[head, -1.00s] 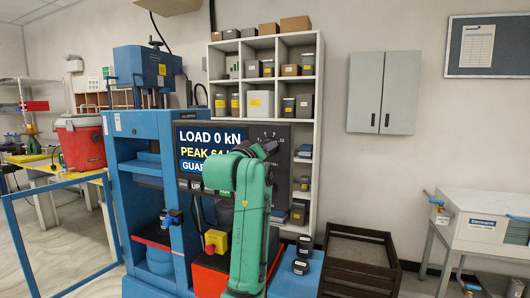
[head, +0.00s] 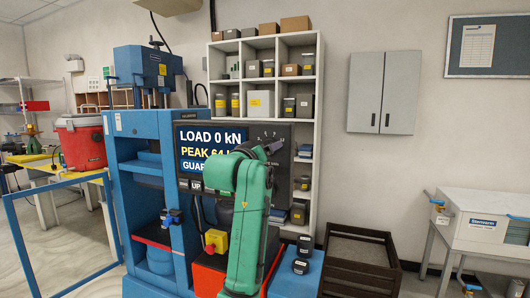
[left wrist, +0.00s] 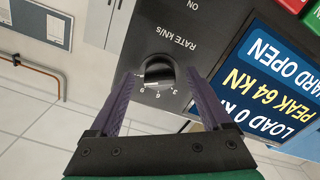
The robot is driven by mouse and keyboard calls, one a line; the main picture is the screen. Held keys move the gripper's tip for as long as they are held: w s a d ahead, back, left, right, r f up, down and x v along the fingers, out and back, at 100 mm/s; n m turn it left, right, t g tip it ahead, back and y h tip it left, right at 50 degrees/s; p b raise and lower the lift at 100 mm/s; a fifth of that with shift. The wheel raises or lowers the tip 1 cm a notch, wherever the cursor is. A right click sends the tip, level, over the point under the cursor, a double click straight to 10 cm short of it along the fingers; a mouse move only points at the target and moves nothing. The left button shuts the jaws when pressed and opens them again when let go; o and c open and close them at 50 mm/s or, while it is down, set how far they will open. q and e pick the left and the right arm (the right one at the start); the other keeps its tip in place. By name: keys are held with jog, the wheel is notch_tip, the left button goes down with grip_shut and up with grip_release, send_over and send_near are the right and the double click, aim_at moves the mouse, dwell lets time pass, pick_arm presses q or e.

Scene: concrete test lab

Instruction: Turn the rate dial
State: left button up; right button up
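The rate dial (left wrist: 158,72) is a dark round knob with a pale face on the dark panel, with printed numbers and "RATE kN/s" beside it in the left wrist view. My left gripper (left wrist: 161,78) is open, its two purple fingers on either side of the dial with gaps showing. I cannot tell whether the fingertips are level with the knob in depth. In the head view my left gripper (head: 271,147) is at the upper right of the control panel (head: 287,160) and hides the dial. My right gripper is not in view.
The panel's screen (head: 206,140) reads LOAD 0 kN and PEAK 64. Panel buttons sit below it, partly behind my green arm. A yellow switch box (head: 216,240) is below the panel. A blue frame machine (head: 118,130) stands left, shelves (head: 318,90) behind, a dark crate (head: 358,275) right.

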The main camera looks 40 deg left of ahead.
pick_arm(q)
jog(key=shift+r, duration=0.1)
jog(key=b+v, duration=0.4)
jog(key=v, duration=1)
jog(key=shift+s+b, duration=0.3)
jog(key=shift+b, duration=0.1)
jog(key=shift+d, duration=0.1)
